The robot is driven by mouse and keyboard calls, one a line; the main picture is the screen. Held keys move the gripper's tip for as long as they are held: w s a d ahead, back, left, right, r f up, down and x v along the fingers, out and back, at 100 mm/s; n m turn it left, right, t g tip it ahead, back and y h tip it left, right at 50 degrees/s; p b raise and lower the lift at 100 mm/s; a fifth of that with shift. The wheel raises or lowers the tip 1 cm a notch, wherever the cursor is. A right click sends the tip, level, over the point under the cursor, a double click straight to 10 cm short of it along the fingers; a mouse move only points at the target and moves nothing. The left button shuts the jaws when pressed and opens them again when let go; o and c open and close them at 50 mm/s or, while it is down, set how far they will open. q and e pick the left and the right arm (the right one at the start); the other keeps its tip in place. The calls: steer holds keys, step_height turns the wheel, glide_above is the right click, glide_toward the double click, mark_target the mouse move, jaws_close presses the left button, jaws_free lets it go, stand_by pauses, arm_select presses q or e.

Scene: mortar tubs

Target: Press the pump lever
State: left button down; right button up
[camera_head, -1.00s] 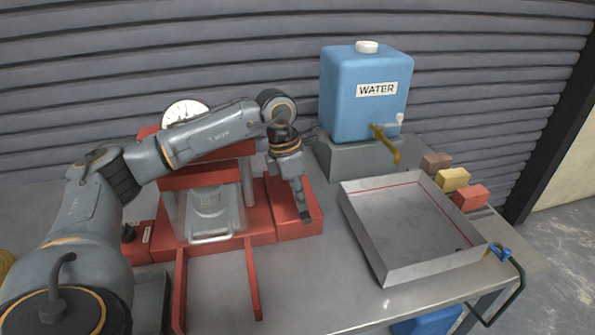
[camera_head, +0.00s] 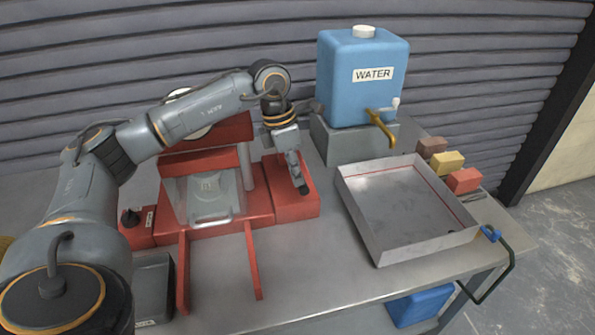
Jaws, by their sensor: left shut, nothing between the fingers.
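A red press (camera_head: 225,222) with a clear guard (camera_head: 205,195) stands on the metal bench. A round white dial behind it is mostly hidden by my left arm. My left gripper (camera_head: 303,188) is shut and empty, pointing down over the red block at the press's right side. I cannot tell whether its tips touch the block. The pump lever is not clearly visible; a small dark knob (camera_head: 316,106) shows behind the gripper, and I cannot tell whether it belongs to the lever. My right gripper is not in view.
A blue water tank (camera_head: 360,85) with a brass tap (camera_head: 380,128) stands on a grey block at the back. An open metal tray (camera_head: 420,243) sits on the right. Three coloured blocks lie beyond it. Two red rails (camera_head: 184,270) extend from the press's front.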

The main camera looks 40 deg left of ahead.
arm_select(q)
step_height(320, 180, up, 10)
steer(key=s+b, duration=0.1)
steer(key=s, duration=0.1)
steer(key=shift+s+a+b, duration=0.15)
steer(key=shift+a+b, duration=0.2)
stand_by(0.3)
